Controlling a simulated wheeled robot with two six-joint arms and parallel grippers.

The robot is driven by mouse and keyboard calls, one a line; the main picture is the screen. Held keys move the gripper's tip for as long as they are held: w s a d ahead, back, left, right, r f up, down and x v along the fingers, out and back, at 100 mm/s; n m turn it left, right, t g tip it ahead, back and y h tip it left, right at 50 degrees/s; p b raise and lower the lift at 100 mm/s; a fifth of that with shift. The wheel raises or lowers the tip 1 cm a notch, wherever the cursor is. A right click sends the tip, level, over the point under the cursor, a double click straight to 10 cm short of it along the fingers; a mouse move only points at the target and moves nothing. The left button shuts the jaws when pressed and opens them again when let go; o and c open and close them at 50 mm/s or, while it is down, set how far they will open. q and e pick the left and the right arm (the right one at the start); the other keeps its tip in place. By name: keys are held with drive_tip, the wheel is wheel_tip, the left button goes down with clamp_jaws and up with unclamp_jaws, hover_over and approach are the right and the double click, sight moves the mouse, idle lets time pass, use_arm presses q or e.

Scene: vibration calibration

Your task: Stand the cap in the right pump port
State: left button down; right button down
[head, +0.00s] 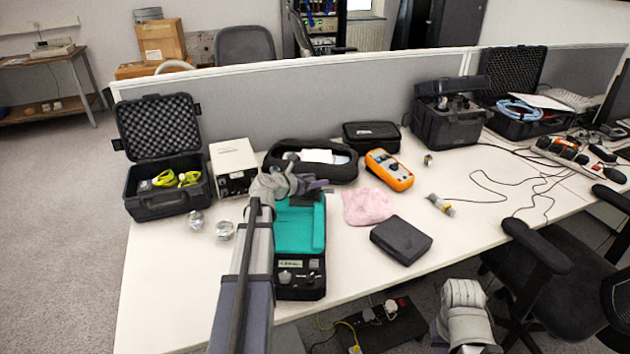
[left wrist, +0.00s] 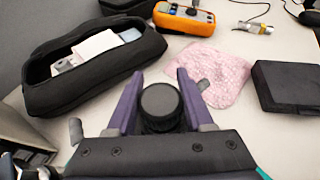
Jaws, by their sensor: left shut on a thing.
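My left gripper (head: 322,186) is over the far part of a teal-topped black unit (head: 312,226). In the left wrist view its purple fingers (left wrist: 160,96) are shut on a dark round cap (left wrist: 160,101), seen end-on between them. In the head view the cap is too small and covered to make out. The unit's near panel has knobs and a small display; I cannot make out which parts are pump ports. A grey link of my right arm shows at the bottom right of the head view, with no fingers visible.
A black open pouch (head: 338,172), an orange meter (head: 388,169), a pink cloth (head: 367,206) and a black box (head: 401,240) lie around the unit. A white instrument (head: 233,162) and an open black case (head: 163,203) stand left.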

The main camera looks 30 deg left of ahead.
use_arm(q)
drive_tip(key=shift+f, duration=0.1)
drive_tip(key=shift+c, duration=1)
unclamp_jaws()
drive_tip(key=p+v, duration=0.3)
drive_tip(key=v, duration=0.4)
drive_tip(key=shift+s+r, duration=0.1)
drive_tip(key=shift+r, duration=0.1)
drive_tip(key=shift+s+a, duration=0.1)
drive_tip(key=shift+s, duration=0.2)
